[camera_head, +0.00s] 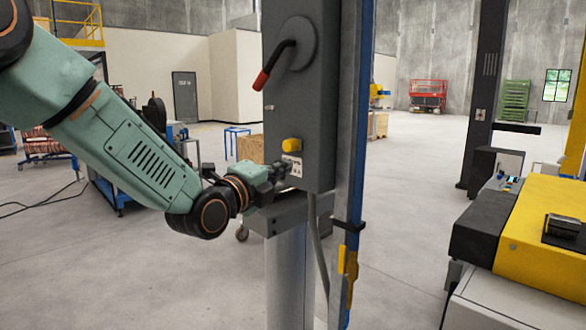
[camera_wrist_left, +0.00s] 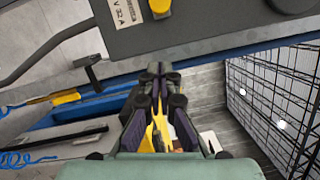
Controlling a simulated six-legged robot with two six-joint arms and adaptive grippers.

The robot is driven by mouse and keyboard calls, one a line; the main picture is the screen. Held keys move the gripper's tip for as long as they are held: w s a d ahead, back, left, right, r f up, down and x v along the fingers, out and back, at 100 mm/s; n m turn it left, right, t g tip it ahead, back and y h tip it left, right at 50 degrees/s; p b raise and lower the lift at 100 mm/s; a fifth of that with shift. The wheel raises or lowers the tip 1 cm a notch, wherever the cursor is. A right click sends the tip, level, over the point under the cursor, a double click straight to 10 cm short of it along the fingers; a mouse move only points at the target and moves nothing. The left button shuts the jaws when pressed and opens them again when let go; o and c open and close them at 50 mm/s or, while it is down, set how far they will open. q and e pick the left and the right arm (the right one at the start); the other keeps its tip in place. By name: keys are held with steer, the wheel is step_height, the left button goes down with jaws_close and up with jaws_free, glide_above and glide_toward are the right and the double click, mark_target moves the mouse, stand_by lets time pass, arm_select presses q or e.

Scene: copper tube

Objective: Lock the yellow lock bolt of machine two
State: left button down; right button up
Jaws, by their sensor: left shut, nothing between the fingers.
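A short yellow knob (camera_head: 291,145), apparently the lock bolt, sticks out of the front of a dark grey machine box (camera_head: 312,100), just above a small white label. In the left wrist view the yellow knob (camera_wrist_left: 159,8) is at the top edge, partly cut off, next to the label. My left gripper (camera_head: 282,170) is just below the knob, near the bottom of the box and apart from the knob. In the left wrist view its fingers (camera_wrist_left: 157,70) are together and empty. My right gripper is not in view.
A black lever with a red grip (camera_head: 261,80) is higher on the box. A blue post (camera_head: 352,150) with a yellow handle (camera_head: 348,262) stands to its right. A grey column (camera_head: 288,280) is below. A yellow and black machine (camera_head: 540,230) is at the right. Open floor lies between.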

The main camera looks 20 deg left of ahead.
arm_select(q)
steer(key=shift+s, duration=0.95)
